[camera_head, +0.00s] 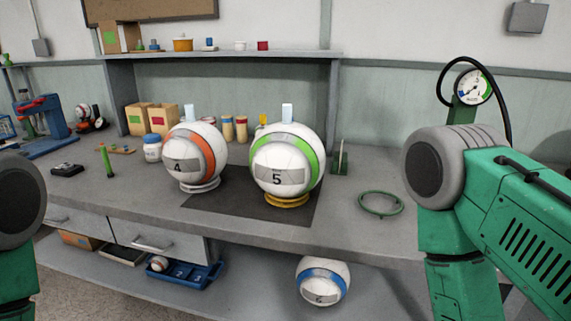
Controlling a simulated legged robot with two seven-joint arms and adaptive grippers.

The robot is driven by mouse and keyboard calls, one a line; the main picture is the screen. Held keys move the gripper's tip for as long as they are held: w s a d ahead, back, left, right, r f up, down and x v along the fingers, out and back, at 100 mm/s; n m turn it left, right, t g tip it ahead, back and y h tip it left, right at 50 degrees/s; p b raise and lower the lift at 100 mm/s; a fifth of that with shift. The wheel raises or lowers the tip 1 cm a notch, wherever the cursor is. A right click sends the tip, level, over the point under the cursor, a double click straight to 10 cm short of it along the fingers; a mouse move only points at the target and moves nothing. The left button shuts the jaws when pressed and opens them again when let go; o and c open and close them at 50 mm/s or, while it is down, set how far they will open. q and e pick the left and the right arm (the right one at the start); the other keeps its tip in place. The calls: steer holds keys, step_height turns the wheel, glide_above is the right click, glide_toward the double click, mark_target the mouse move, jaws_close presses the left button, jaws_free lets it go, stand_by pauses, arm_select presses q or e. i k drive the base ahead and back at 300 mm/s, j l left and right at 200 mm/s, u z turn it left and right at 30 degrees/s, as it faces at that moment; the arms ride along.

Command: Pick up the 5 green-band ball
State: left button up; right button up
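The white ball with the green band and the number 5 (284,163) sits on a yellow ring stand (287,200) on a dark mat (235,208) on the workbench. A white ball with an orange band and the number 4 (190,155) sits on a pale ring to its left, apart from it. Green arm parts of mine show at the left and right edges. Neither of my grippers is in view.
A blue-banded ball (323,282) is below the worktop. A green ring (380,203) lies on the bench (345,225) to the right. Jars and boxes (152,118) stand behind, under a shelf (215,54). A gauge (473,87) stands at right.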

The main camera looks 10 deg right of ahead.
mark_target(287, 158)
steer(key=i+j, duration=0.8)
steer(key=j, duration=0.15)
steer(key=i+l+z, duration=0.05)
